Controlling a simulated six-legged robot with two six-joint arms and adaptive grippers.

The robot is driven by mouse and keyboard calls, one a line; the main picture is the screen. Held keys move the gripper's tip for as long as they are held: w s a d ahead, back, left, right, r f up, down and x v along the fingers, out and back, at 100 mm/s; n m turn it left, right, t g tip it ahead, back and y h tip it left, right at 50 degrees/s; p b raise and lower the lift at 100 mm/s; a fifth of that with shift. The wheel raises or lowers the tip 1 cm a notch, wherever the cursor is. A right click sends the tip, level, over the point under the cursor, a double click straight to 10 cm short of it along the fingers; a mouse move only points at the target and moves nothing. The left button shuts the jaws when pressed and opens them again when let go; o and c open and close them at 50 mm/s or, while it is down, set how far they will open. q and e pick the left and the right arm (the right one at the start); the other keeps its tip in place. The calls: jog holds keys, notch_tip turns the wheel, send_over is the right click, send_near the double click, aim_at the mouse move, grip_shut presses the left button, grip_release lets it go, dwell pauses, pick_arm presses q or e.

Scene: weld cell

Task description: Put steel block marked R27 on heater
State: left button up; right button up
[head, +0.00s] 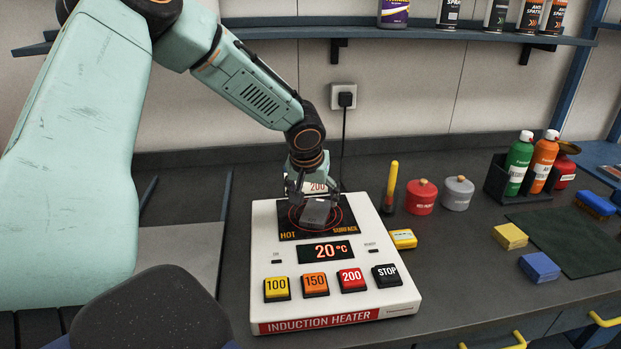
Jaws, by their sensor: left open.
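A grey steel block (316,212) rests on the dark hot surface of the white induction heater (262,235), within the red rings. Its marking cannot be read from here. The heater display (326,251) reads 20 °C. My left gripper (314,196) is just above and behind the block, pointing down with its fingers open. Whether a finger touches the block cannot be told. My right gripper is not in view.
Right of the heater are a yellow stick (391,183), a red pot (421,196), a grey pot (458,193) and a yellow block (403,239). A bottle rack (497,180), sponges and a dark mat (572,242) lie farther right. A shelf (400,32) runs above.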

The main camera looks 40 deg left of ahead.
pick_arm(q)
jog(key=v, duration=0.7)
jog(key=shift+s+r, duration=0.2)
jog(key=shift+r, duration=0.15)
jog(key=shift+d, duration=0.1)
